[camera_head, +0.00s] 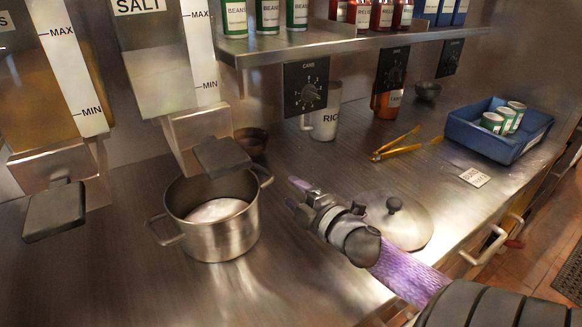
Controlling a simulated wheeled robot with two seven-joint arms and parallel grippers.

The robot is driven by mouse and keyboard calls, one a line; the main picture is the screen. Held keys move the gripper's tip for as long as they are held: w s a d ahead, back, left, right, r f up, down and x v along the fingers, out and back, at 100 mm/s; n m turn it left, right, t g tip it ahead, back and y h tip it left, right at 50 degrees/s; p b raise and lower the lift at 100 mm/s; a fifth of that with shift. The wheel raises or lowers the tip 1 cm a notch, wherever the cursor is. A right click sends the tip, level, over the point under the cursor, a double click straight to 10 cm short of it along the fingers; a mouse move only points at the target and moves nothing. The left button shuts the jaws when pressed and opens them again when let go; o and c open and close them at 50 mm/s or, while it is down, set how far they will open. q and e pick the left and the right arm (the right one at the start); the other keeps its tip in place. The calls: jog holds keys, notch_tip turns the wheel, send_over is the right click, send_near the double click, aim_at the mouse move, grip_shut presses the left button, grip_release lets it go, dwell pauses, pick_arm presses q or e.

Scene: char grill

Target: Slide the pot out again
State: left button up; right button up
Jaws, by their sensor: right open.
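A steel pot (226,236) with two side handles stands upright on the steel counter, under the salt dispenser (170,50). White contents (216,210) show inside it, and its rim is close below the dispenser's dark lever (221,156). My right gripper (300,194) comes in from the lower right and is open and empty. In the picture it lies a little to the right of the pot's right handle (264,176), apart from it. My left gripper is not in view.
A pot lid (408,222) lies behind my right arm. A second dispenser (50,75) hangs at the left. The counter's front left is clear.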

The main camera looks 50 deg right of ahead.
aim_at(266, 171)
jog(key=w+b, duration=0.1)
jog(key=w, duration=0.2)
jog(key=w+b, duration=0.1)
jog(key=w, duration=0.2)
jog(key=w+d+b, duration=0.1)
jog(key=w, duration=0.2)
jog(key=shift+f, duration=0.25)
jog(key=shift+w+d, duration=0.1)
jog(key=shift+w, duration=0.3)
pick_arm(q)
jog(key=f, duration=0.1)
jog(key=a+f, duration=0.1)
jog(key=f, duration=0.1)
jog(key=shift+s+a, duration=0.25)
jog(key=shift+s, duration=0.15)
pick_arm(e)
jog(key=shift+r, duration=0.1)
grip_shut()
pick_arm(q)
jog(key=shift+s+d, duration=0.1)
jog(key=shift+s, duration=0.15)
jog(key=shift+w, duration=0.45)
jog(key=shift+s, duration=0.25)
